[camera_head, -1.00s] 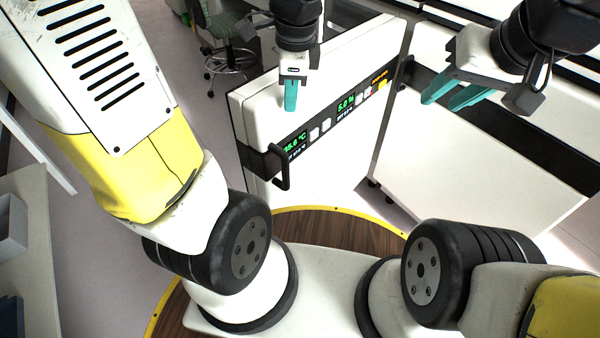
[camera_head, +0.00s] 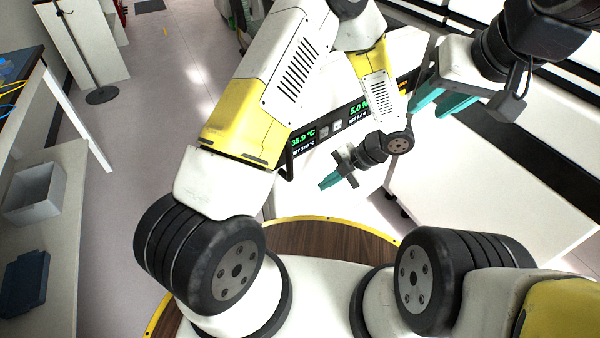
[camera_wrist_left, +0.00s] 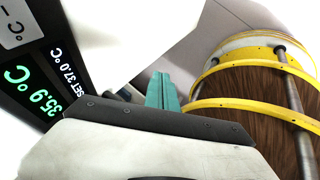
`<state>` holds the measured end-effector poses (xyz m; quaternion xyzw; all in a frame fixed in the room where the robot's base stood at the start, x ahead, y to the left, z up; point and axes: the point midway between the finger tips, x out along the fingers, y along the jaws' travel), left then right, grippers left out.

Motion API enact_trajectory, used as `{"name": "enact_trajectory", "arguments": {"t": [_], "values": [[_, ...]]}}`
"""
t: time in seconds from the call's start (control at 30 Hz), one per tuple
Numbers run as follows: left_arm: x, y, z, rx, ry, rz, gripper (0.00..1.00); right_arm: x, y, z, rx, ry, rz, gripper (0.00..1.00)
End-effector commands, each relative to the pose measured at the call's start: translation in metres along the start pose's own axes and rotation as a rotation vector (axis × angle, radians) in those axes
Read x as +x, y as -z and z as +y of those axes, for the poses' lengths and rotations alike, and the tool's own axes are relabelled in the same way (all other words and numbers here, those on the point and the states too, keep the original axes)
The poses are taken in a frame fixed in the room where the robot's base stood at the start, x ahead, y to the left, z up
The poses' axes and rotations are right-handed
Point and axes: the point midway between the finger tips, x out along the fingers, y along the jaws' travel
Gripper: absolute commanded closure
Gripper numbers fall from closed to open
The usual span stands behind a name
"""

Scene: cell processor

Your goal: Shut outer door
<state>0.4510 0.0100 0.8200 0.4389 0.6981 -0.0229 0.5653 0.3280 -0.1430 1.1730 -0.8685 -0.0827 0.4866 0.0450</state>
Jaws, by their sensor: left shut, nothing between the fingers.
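The white outer door (camera_head: 303,190) has a black band with green readouts (camera_head: 303,140) and a black handle (camera_head: 287,168) at its left end. It stands at an angle to the white panel on the right; my left arm covers its upper part. My left gripper (camera_head: 328,182) is shut and empty, in front of the door's lower face in the head view, right of the handle. Contact cannot be told. In the left wrist view its teal fingers (camera_wrist_left: 162,90) are together, with the door's readout (camera_wrist_left: 30,98) at the left. My right gripper (camera_head: 440,103) is open and empty at the upper right.
A white panel with a black band (camera_head: 530,155) stands on the right, below my right gripper. A side bench (camera_head: 62,210) with a grey bin (camera_head: 35,190) is at the far left. The floor (camera_head: 150,130) between bench and door is clear.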

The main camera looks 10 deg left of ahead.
Motion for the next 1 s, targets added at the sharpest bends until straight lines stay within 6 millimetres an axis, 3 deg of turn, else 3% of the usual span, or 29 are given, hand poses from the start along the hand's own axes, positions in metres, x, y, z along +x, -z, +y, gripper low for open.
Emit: {"name": "enact_trajectory", "arguments": {"t": [0.1, 0.33, 0.73, 1.0], "values": [[0.01, -0.006, -0.013, 0.117, -0.017, 0.005, 1.0, 0.0, 0.0, 0.0, 0.0, 0.0, 0.0, 0.65], [0.031, -0.007, -0.015, 0.145, -0.022, 0.008, 1.0, 0.0, 0.0, 0.0, 0.0, 0.0, 0.0, 0.65], [0.114, -0.006, -0.014, 0.142, -0.02, 0.009, 1.0, 0.0, 0.0, 0.0, 0.0, 0.0, 0.0, 0.65], [0.128, -0.011, 0.017, 0.139, -0.019, 0.005, 1.0, 0.0, 0.0, 0.0, 0.0, 0.0, 0.0, 0.65]]}}
